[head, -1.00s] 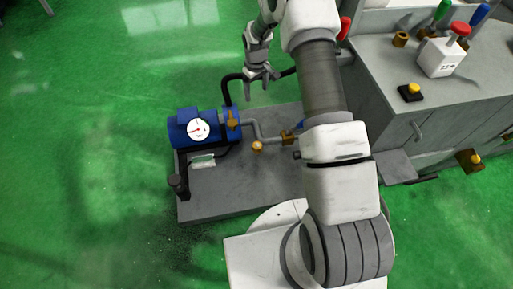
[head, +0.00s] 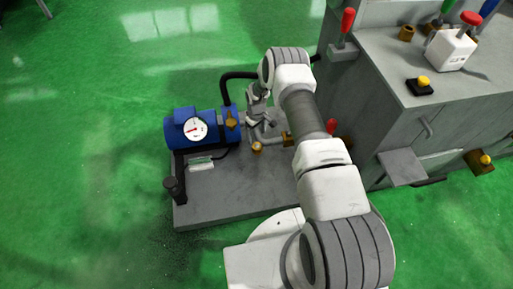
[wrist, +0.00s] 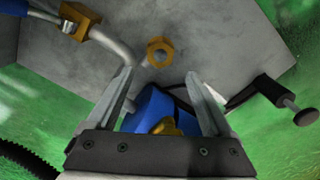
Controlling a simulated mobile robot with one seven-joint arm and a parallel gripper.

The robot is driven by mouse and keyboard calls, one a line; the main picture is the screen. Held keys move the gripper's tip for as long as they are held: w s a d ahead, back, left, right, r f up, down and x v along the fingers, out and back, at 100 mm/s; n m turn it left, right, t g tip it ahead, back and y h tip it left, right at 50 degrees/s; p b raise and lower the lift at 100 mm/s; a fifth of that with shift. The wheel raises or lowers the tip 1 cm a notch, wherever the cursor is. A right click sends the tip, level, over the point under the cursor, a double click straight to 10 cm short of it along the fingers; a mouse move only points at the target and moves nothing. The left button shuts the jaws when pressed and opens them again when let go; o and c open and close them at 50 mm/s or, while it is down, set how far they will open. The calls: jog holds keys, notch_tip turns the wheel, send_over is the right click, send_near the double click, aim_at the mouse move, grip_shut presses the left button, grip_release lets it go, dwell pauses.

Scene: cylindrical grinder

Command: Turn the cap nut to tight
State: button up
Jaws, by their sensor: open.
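A brass hexagonal piece with a grey centre (wrist: 160,52), the likeliest cap nut, sits by a bent pipe just beyond my fingertips in the wrist view. It shows in the head view as a small brass ring (head: 257,147) on the pump base. My gripper (wrist: 159,76) is open and empty, its fingers pointing towards this piece and apart from it. In the head view my gripper (head: 262,126) hangs over the pipework, right of the blue pump. Whether the nut is tight cannot be told.
The blue pump (head: 180,131) with a white gauge (head: 196,129) stands on a grey base (head: 225,190). A brass fitting (head: 232,119) is on its end. A brass valve block (wrist: 82,20) joins the pipe. The grey machine cabinet (head: 440,120) is at right.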

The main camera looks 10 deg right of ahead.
aim_at(258, 145)
notch_tip(258, 145, down, 9)
jog(key=b, duration=0.3)
jog(key=shift+f, duration=0.1)
grip_shut()
jog(key=shift+m, duration=0.3)
jog(key=m, duration=0.6)
jog(key=shift+d, duration=0.15)
jog(key=m, duration=0.5)
jog(key=shift+d+m, duration=0.1)
jog(key=shift+m, duration=0.2)
dwell(0.5)
